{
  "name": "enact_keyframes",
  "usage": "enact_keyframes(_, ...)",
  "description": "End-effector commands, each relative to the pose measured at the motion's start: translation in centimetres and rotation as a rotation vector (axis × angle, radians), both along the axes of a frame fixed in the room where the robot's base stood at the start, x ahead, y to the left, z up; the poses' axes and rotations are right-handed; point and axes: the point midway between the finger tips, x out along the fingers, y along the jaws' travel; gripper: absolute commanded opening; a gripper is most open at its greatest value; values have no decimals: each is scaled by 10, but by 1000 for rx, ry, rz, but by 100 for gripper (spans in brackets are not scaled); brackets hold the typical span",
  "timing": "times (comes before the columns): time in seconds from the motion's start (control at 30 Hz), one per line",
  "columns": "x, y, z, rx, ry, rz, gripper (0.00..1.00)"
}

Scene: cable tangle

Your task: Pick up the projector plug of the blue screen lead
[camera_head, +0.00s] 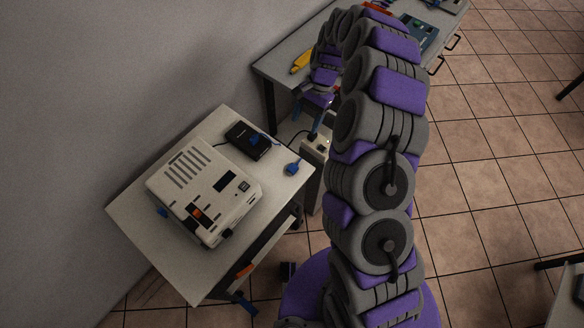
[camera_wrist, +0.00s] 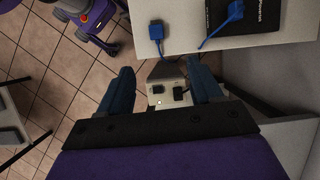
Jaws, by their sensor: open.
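A blue plug (camera_head: 293,169) lies near the right edge of the white table; it also shows near the table edge in the wrist view (camera_wrist: 157,31). A second blue connector (camera_wrist: 235,11) lies on the black box (camera_wrist: 262,14), with a short blue lead running off it. The frames do not show clearly which blue end is the projector plug. My gripper (camera_wrist: 162,74) is open and empty, its blue fingers apart beside the table edge. In the head view it hangs just beyond the blue plug, not touching it.
The white projector (camera_head: 203,190) stands on the table (camera_head: 130,208). A pale socket box (camera_wrist: 166,104) with black plugs sits below, between my fingers in the wrist view. A workbench (camera_head: 285,62) with a yellow tool stands behind. Tiled floor is open at right.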

Motion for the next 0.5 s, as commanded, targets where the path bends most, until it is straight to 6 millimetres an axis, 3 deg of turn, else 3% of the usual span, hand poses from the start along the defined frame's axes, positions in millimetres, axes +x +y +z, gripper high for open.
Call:
enact_keyframes(0.23,6,-4,-27,-28,16,-43,65)
enact_keyframes(0.5,-10,7,-74,-29,21,-43,65)
